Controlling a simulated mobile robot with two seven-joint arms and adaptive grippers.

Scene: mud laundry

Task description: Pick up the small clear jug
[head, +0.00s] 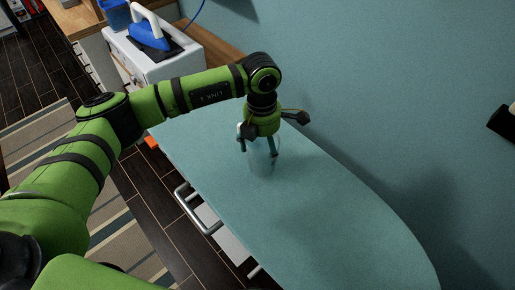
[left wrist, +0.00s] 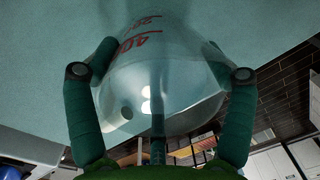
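The small clear jug (head: 262,163) stands upright on the teal ironing board (head: 330,215), below my left gripper (head: 259,148). In the left wrist view the clear jug (left wrist: 165,85) fills the middle, with red measuring marks on its wall. The fingers of my left gripper (left wrist: 158,48) come down around it, one on each side, and a third shows in the middle. The fingertips are very close to the jug's wall. I cannot tell whether they press on it. My right gripper is out of view.
A blue and white iron (head: 150,32) stands on a white cabinet (head: 160,62) at the back left. The teal wall (head: 370,80) rises close behind the board. A metal rail (head: 192,208) runs along the board's left side. The board's near part is clear.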

